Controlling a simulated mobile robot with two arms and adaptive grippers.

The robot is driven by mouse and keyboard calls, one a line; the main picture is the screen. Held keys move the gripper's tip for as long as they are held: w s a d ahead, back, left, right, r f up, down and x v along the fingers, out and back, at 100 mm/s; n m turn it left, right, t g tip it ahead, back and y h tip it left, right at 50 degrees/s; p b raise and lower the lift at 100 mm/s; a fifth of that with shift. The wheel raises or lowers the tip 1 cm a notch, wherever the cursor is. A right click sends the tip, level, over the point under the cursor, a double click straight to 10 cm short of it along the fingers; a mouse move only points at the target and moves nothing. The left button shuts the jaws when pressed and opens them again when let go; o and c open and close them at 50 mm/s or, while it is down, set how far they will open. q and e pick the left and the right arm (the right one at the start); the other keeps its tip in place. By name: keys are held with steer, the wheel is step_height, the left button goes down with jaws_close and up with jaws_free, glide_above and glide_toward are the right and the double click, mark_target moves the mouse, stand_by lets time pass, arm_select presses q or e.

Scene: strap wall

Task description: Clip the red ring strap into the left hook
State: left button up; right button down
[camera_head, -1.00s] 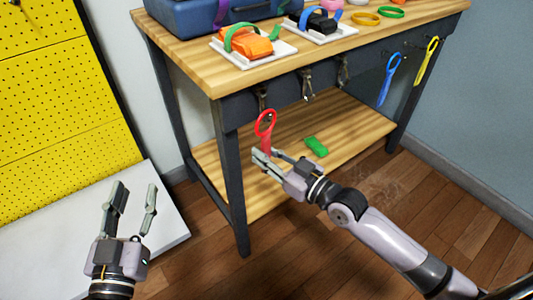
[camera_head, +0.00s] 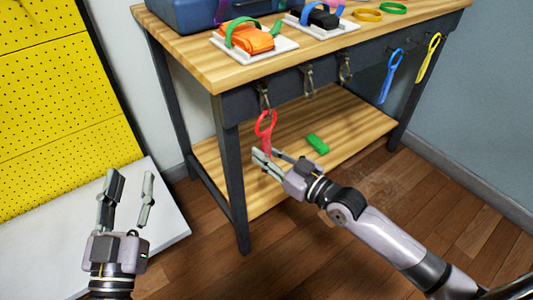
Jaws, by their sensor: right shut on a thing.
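The red ring strap (camera_head: 265,130) stands upright with its ring at the top, just below the left hook (camera_head: 263,97) on the front of the table. My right gripper (camera_head: 270,155) is shut on the strap's lower end. The ring looks very close to the hook's lower end; I cannot tell whether they touch or are linked. My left gripper (camera_head: 126,200) is open and empty, over the white surface at the left, well away from the strap.
A middle hook (camera_head: 309,83) and a right hook (camera_head: 345,69) hang along the workbench (camera_head: 235,75) edge. A blue strap (camera_head: 390,78) and a yellow strap (camera_head: 428,58) hang further right. A green block (camera_head: 317,144) lies on the lower shelf. The table leg stands left of the strap.

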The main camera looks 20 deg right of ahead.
steer(key=c, duration=1.4)
jaws_free()
steer(key=shift+o, duration=0.2)
steer(key=v, duration=1.2)
